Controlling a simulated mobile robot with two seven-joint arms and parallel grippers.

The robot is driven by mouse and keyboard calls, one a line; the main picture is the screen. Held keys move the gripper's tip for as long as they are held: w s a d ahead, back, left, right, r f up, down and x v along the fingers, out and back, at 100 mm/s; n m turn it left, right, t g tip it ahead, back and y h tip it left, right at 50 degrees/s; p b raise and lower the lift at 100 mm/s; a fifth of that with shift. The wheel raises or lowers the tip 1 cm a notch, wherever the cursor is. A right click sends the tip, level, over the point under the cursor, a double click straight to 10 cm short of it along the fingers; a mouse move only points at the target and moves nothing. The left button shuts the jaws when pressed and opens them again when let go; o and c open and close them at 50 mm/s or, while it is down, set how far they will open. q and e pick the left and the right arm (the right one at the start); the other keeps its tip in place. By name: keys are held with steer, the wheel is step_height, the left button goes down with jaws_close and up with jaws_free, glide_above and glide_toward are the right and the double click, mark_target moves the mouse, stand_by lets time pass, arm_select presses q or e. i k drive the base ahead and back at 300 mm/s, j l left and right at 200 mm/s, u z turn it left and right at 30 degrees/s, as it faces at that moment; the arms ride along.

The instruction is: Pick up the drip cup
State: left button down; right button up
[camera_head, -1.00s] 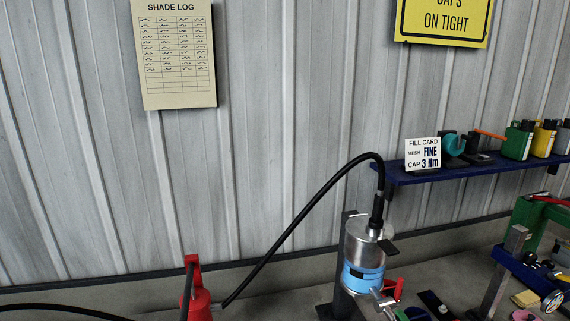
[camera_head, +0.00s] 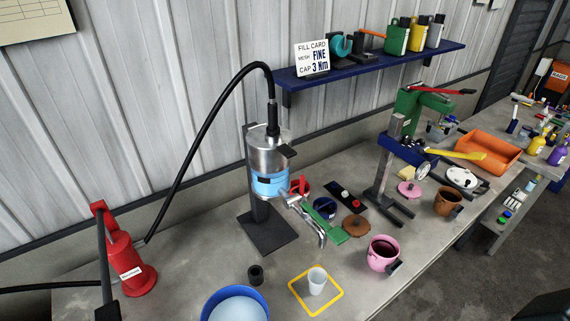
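A small whitish, translucent cup (camera_head: 317,281), which looks like the drip cup, stands upright inside a yellow square outline (camera_head: 296,290) on the grey bench. It is in front of the steel disperser column (camera_head: 268,158) with its blue band and spout, and apart from it. A small black cup-like piece (camera_head: 255,275) stands to its left. Neither of my grippers shows in the head view.
A blue bowl (camera_head: 213,299) with pale contents is left of the cup, and a pink mug (camera_head: 382,254) right of it. A red canister (camera_head: 131,268) with a black hose stands at left. A green press (camera_head: 412,112), an orange tray (camera_head: 487,147) and a blue shelf (camera_head: 372,67) are further right.

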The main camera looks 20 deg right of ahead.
mark_target(317, 276)
steer(key=z, duration=0.75)
